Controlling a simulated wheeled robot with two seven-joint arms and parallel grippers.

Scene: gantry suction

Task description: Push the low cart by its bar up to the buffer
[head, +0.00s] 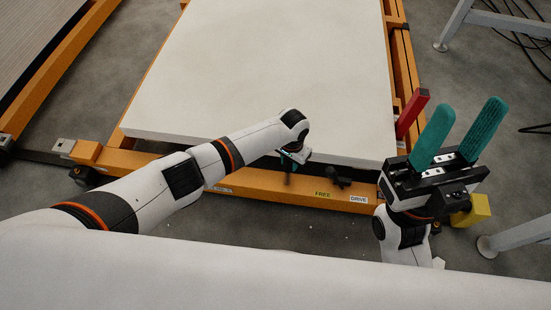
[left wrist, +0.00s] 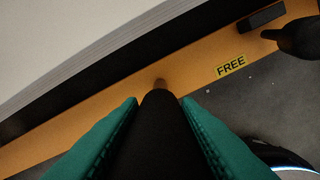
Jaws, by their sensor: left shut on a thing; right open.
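A low orange frame (head: 255,180), which looks like the cart, carries a large white slab (head: 270,75). Its front beam shows in the left wrist view (left wrist: 85,118) with a FREE label (left wrist: 231,66). A DRIVE label (head: 358,199) is further right. My left gripper (head: 289,160) is at this front beam, its teal fingers shut on a black handle (left wrist: 160,125) that points to the beam. Whether this handle is the cart's bar I cannot tell. My right gripper (head: 460,135) is open and empty, fingers up, right of the cart's front corner. I cannot make out the buffer.
A short black knob (head: 338,180) stands on the front beam, right of my left gripper. A red block (head: 412,113) and a yellow block (head: 470,211) are near my right gripper. Another orange frame (head: 48,85) is at left. Grey legs (head: 455,25) and cables are at right.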

